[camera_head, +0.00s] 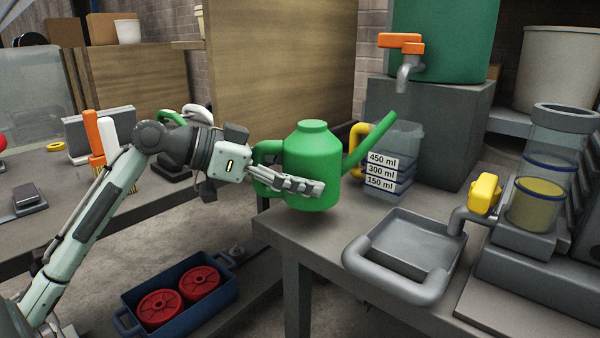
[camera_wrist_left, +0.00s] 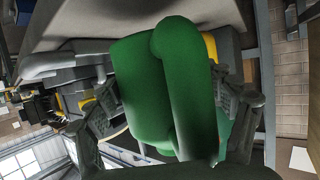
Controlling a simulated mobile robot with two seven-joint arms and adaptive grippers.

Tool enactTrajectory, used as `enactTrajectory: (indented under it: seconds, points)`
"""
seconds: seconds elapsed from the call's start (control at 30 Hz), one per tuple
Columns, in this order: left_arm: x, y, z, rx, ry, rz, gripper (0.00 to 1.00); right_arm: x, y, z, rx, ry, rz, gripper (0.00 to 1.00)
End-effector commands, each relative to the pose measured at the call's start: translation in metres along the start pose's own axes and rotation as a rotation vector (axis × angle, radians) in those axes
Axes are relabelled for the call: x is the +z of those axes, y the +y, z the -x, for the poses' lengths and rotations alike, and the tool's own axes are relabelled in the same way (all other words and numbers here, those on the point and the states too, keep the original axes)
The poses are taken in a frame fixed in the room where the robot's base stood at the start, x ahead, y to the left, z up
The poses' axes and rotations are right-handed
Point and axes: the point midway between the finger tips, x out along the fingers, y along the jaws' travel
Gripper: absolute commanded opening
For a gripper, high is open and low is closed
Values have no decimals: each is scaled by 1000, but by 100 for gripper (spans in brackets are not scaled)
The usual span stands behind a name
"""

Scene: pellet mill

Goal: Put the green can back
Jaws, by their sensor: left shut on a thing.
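The green can (camera_head: 316,155) is a watering can with a long spout and a side handle. It is upright at the left front edge of the grey table (camera_head: 300,228). I cannot tell whether its base touches the table. My left gripper (camera_head: 300,186) is shut on the can, with its fingers across the lower body and handle side. In the left wrist view the can (camera_wrist_left: 140,85) fills the middle, between the two fingers (camera_wrist_left: 172,112). My right gripper is not in view.
A measuring jug (camera_head: 400,145) with volume labels stands just right of the can, near the spout. A grey tray (camera_head: 408,240) and a machine with a yellow-handled tap (camera_head: 484,193) are at the right. A blue crate with red discs (camera_head: 180,295) is low on the left.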

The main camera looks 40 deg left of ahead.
Motion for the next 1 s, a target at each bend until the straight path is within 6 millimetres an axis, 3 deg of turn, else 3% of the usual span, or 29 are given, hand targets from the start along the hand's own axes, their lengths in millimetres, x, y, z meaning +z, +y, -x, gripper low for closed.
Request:
enactTrajectory:
  seconds: [1.0]
  points:
    - [7, 0, -3, -1, 4, -1, 25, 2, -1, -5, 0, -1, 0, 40]
